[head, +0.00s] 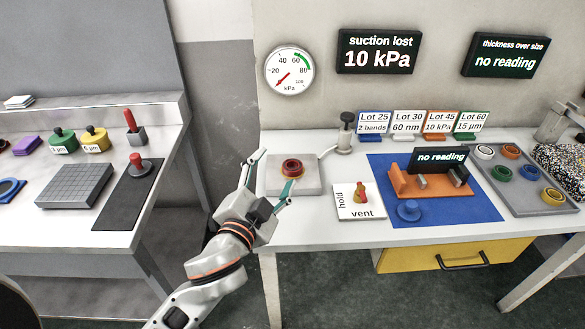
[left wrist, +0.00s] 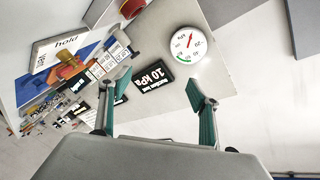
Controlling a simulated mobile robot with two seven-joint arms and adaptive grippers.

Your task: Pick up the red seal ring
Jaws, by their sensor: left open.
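The red seal ring (head: 292,167) sits on a square grey block (head: 305,187) near the left end of the white table. My left gripper (head: 274,172) is at the block's left side in the head view, its two fingers spread, one beyond and one in front of the ring's near-left side. Nothing is between the fingers. In the left wrist view the open fingers (left wrist: 158,82) show with the wall gauge and display beyond them. A red round thing (left wrist: 132,8) shows at that view's top edge; I cannot tell surely if it is the ring. My right gripper is not in view.
A hold/vent card (head: 361,207) with a red-and-yellow knob lies right of the block. A hand pump (head: 345,133) stands behind. The gauge (head: 290,73) reads low; a display (head: 378,52) says suction lost, 10 kPa. An orange fixture (head: 437,183) stands on a blue mat (head: 460,210).

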